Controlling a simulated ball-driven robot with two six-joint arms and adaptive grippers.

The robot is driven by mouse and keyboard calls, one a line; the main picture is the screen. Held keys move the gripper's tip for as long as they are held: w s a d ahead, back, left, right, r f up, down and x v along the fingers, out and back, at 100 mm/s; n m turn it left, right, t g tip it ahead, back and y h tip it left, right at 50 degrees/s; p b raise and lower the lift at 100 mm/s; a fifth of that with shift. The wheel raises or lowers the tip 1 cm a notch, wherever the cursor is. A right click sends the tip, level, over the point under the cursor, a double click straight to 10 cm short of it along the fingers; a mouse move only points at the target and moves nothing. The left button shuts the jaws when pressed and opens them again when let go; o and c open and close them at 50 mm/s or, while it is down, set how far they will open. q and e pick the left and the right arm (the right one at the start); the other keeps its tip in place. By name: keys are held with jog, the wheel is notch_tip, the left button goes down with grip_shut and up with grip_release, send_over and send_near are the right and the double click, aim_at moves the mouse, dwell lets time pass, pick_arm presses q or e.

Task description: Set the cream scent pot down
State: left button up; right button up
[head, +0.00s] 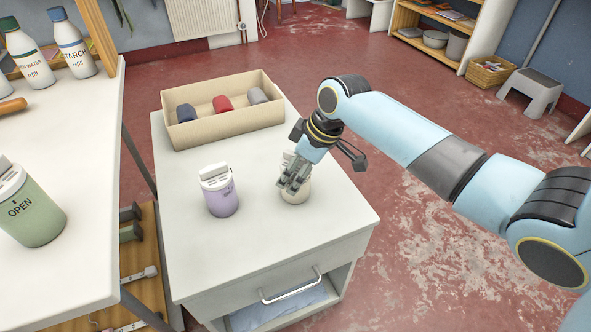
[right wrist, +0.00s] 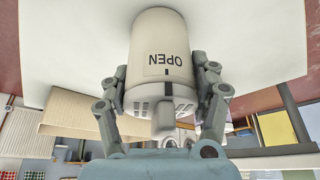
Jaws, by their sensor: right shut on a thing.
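The cream scent pot (head: 295,194) is at the right part of the white cabinet top, mostly hidden by my right gripper (head: 292,178) in the head view. In the right wrist view the pot (right wrist: 160,50) sits between the two fingers of my right gripper (right wrist: 163,95), with the word OPEN on its side. The gripper is shut on it. The pot's base is at or very close to the cabinet top (head: 250,235); I cannot tell whether it touches. My left gripper is not in view.
A lilac pot (head: 221,198) with a white lid stands left of the cream one. A cardboard tray (head: 200,135) with several rolled cloths lies at the back. A white table (head: 80,150) at left holds a green pot (head: 30,215) and bottles. The cabinet's front right is clear.

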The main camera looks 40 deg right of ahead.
jog(key=o, duration=1.2)
jog(key=p+v, duration=0.4)
jog(key=v, duration=0.8)
jog(key=shift+d+r, duration=0.1)
